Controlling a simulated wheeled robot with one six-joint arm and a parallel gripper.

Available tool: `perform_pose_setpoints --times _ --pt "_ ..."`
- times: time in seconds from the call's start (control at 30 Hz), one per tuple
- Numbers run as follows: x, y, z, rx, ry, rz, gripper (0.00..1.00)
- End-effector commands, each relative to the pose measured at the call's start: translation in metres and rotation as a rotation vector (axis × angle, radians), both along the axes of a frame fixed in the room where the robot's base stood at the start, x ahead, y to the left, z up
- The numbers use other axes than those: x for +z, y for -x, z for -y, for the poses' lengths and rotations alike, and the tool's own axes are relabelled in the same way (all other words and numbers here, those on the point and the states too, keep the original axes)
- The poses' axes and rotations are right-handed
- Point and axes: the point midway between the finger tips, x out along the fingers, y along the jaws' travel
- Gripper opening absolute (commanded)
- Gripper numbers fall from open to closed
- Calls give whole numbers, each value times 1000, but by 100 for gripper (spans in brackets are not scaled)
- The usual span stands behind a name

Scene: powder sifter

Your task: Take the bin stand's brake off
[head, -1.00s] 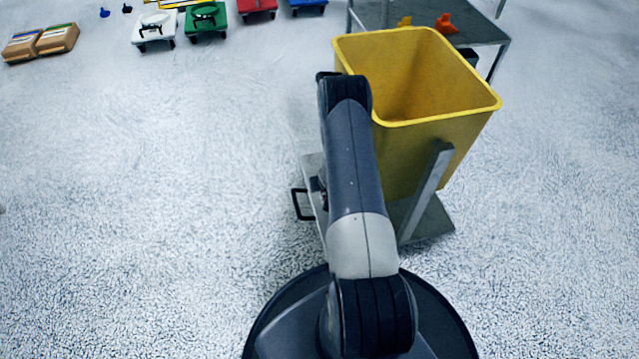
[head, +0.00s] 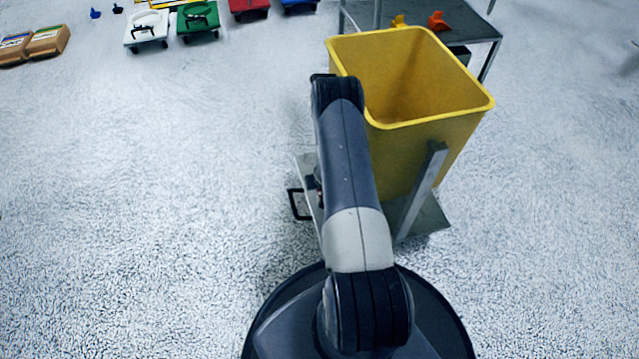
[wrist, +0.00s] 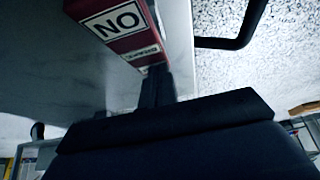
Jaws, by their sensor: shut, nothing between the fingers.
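The yellow bin (head: 440,150) stands upright on a grey metal stand (head: 428,218), just beyond and to the right of my arm. A black loop handle (head: 291,204) sticks out at the stand's left side; a black bar, probably this handle, shows in the wrist view (wrist: 232,42). In the wrist view a red block (wrist: 118,22) with a white "NO" label lies against the grey surface. My gripper (wrist: 157,88) is shut and empty, its dark fingers at the block's near end. I cannot tell whether they touch. In the head view my arm hides most of this spot.
A grey table (head: 470,32) with orange pieces stands behind the bin. White (head: 147,30), green (head: 199,22) and red wheeled dollies stand at the back. Cardboard boxes (head: 47,42) lie at the far left. The floor left and right of the stand is clear.

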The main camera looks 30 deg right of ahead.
Motion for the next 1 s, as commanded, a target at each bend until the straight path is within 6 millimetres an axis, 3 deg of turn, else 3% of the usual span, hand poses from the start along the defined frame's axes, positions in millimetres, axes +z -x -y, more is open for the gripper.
perform_pose_setpoints --times 0.43,0.8,1.0 --pt "8 3 -1 -2 -1 1 0" --pt "72 33 -9 -2 -1 0 0" --pt "93 45 -13 -1 0 0 0"
